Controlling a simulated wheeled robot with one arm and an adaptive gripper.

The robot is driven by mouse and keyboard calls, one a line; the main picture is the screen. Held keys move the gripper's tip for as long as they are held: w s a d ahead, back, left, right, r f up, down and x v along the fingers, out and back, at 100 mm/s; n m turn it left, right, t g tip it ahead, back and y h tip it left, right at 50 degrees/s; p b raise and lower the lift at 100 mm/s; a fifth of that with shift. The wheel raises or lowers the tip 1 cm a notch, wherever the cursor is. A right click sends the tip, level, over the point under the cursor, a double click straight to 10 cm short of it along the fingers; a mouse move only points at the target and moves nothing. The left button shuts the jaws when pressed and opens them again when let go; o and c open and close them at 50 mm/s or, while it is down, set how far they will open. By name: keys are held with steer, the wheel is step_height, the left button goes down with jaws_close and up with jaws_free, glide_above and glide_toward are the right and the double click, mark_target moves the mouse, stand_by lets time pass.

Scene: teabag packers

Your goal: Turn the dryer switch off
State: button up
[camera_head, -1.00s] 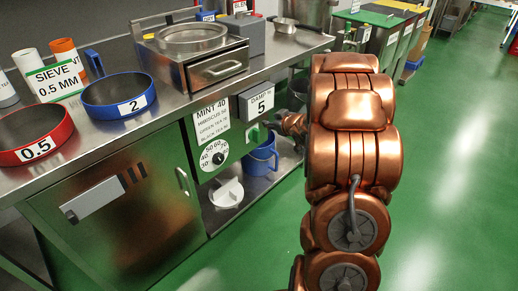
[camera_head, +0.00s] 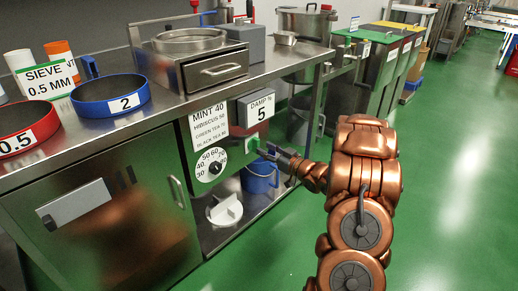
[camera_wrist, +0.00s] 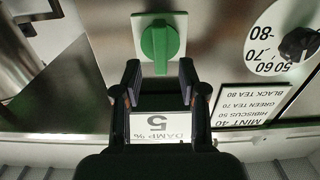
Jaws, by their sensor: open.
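The green dryer switch (camera_wrist: 160,43) is a knob on a white square plate in the wrist view. Its grip bar stands vertical in that picture. It also shows in the head view (camera_head: 252,144), below the "DAMP % 5" sign, partly close to my fingertips. My gripper (camera_wrist: 160,76) is open and empty, with one finger to either side of the knob's line. In the wrist view the fingertips stop just below the knob, apart from it. In the head view my gripper (camera_head: 266,150) is just right of the switch. I cannot tell the remaining gap in depth.
The temperature dial (camera_head: 211,165) is left of the switch, beneath the "MINT 40" list (camera_head: 211,123). The "DAMP % 5" sign (camera_wrist: 158,125) lies between my fingers in the wrist view. A blue bucket (camera_head: 260,178) stands on the shelf below. The green floor at right is clear.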

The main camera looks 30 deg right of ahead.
mark_target(259, 146)
steer(key=shift+b+x, duration=0.35)
steer(key=shift+x, duration=1.6)
jaws_close()
